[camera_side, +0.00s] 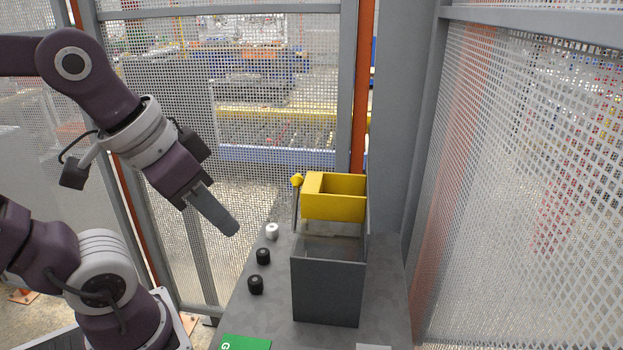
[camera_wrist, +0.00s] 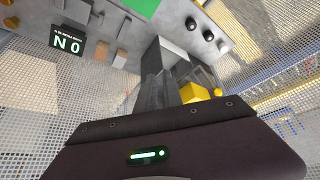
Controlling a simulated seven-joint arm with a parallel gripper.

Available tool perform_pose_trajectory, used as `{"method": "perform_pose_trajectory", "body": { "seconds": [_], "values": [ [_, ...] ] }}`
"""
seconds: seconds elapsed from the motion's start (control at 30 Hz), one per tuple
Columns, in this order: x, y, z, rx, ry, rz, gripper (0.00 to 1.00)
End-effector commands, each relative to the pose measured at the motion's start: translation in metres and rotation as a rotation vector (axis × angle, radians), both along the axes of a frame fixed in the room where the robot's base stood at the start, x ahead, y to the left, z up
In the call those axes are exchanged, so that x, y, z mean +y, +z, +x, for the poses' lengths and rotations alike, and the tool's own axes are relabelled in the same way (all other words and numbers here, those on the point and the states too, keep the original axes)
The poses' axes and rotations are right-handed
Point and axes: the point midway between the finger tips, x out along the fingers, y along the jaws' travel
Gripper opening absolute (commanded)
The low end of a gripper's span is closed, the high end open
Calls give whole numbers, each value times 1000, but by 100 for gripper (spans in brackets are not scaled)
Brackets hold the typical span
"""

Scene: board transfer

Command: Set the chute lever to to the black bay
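The chute lever (camera_side: 296,205) is a thin grey rod with a yellow knob (camera_side: 297,180) on top. It stands nearly upright at the left side of the yellow chute box (camera_side: 334,208). Which bay it is set to cannot be told. My gripper (camera_side: 230,229) is in the air to the left of the lever, pointing down and right, apart from everything. Its dark fingers look closed together with nothing between them. In the wrist view the fingers (camera_wrist: 162,76) point up the picture, and yellow parts show beside them. The black bay is not clearly identifiable.
A dark grey bin (camera_side: 327,293) stands in front of the yellow box. One white knob-like cylinder (camera_side: 272,230) and two black ones (camera_side: 263,256) line the table's left side. A green card (camera_side: 246,342) lies at the front. Mesh fencing (camera_side: 520,190) encloses the table.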

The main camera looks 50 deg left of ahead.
Motion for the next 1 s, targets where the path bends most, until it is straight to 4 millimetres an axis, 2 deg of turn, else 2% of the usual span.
{"method": "perform_pose_trajectory", "body": {
  "seconds": [0.07, 0.13, 0.23, 0.33, 0.4, 0.5, 0.6, 0.7, 1.0],
  "values": [
    [8, 17, 27, 28, 57, -23, 0],
    [23, 35, 64, 62, 135, -49, 0],
    [55, 51, 123, 114, 264, -83, 0],
    [96, 52, 179, 163, 390, -102, 0],
    [125, 45, 211, 194, 467, -107, 0],
    [161, 30, 245, 228, 554, -108, 0],
    [186, 17, 265, 250, 611, -104, 0],
    [199, 9, 273, 262, 638, -101, 0],
    [201, 7, 276, 264, 643, -100, 0]
  ]
}}
